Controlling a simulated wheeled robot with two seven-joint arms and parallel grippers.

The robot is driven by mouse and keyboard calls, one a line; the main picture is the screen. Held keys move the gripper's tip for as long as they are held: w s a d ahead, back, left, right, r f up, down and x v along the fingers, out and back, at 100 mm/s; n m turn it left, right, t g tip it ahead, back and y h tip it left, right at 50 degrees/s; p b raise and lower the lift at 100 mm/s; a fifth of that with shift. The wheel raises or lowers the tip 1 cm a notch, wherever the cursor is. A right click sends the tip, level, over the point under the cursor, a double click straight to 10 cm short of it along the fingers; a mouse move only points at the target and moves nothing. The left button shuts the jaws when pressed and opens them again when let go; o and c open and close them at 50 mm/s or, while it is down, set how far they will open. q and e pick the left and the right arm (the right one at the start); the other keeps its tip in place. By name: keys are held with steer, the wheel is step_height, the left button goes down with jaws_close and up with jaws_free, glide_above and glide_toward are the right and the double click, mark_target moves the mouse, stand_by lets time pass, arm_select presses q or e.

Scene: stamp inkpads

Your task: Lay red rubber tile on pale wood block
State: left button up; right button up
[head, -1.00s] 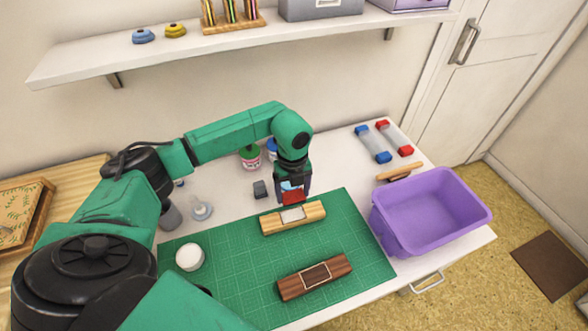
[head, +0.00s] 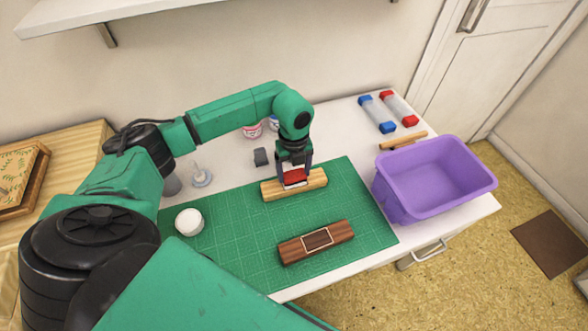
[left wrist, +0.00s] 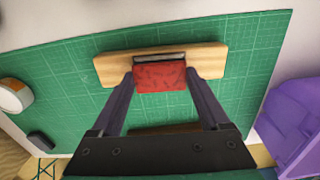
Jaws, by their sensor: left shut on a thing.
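My left gripper (head: 294,181) is shut on the red rubber tile (head: 294,174). It holds the tile over the middle of the pale wood block (head: 313,182), which lies on the green mat. In the left wrist view the tile (left wrist: 160,77) sits between the two fingers (left wrist: 160,80), and the pale wood block (left wrist: 112,67) shows beyond it. A grey strip of the block's middle patch shows along the tile's far edge. I cannot tell whether the tile touches the block. My right gripper is not in view.
A dark wood block (head: 340,232) lies nearer on the green cutting mat (head: 235,255). A white round pot (head: 189,222) is at the mat's left. A purple bin (head: 440,180) stands at the right. A small grey block (head: 261,157) and two tubes (head: 377,115) lie behind.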

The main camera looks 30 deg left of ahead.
arm_select(q)
steer(key=shift+f, duration=0.65)
steer(key=o, duration=1.2)
steer(key=shift+r, duration=0.15)
step_height(320, 180, up, 14)
steer(key=shift+r+b, duration=0.2)
steer(key=shift+b, duration=0.85)
steer(key=shift+f, duration=0.1)
